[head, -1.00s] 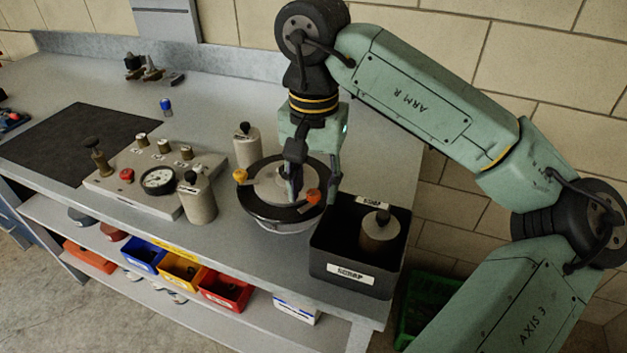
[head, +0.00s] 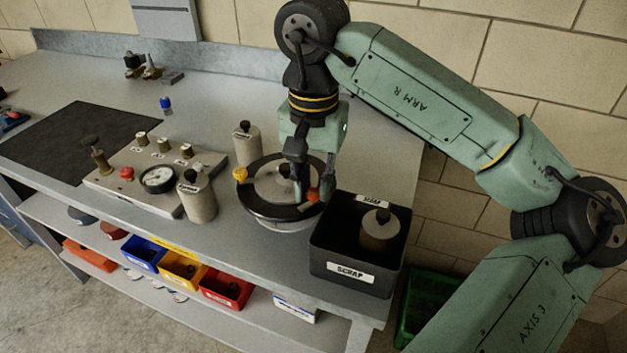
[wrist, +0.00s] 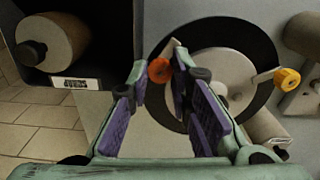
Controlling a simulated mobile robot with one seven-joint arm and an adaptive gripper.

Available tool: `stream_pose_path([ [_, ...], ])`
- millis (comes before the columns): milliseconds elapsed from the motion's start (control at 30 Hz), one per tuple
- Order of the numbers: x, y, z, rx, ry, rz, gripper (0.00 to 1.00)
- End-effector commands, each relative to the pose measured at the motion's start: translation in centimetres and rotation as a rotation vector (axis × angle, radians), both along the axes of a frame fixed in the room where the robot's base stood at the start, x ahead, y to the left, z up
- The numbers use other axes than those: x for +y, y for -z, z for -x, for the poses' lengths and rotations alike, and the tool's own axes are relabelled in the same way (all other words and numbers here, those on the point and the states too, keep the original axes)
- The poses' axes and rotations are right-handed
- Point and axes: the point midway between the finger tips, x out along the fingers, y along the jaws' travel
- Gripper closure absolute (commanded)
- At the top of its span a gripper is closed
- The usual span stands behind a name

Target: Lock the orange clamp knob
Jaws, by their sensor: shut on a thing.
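The orange clamp knob (head: 313,195) sits at the near right edge of a round fixture with a black ring (head: 262,208) and a pale round centre. My gripper (head: 312,191) points down at this edge, its fingers shut on the orange knob. In the wrist view the orange knob (wrist: 159,70) shows between the fingertips (wrist: 164,72), at the end of a short pale lever. A yellow knob (head: 240,174) sits on the ring's left side; it also shows in the wrist view (wrist: 287,78). The exact finger contact is partly hidden.
A black scrap bin (head: 350,272) holding a grey cylinder (head: 379,230) stands close to the right of the fixture. Grey cylinders stand behind it (head: 247,146) and to its left (head: 198,199). A gauge panel (head: 130,190) lies farther left.

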Motion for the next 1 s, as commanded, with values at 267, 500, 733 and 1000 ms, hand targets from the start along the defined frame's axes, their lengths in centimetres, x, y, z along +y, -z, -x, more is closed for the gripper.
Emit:
stream_pose_path([
  [267, 0.01, 0.08, -0.02, -0.001, 0.035, -0.001, 1.00],
  [500, 0.04, 0.21, -0.02, -0.002, 0.168, 0.000, 1.00],
  [733, 0.05, 0.23, -0.04, -0.002, 0.374, 0.000, 1.00],
  [1000, 0.07, 0.12, -0.05, -0.003, 0.633, 0.000, 1.00],
])
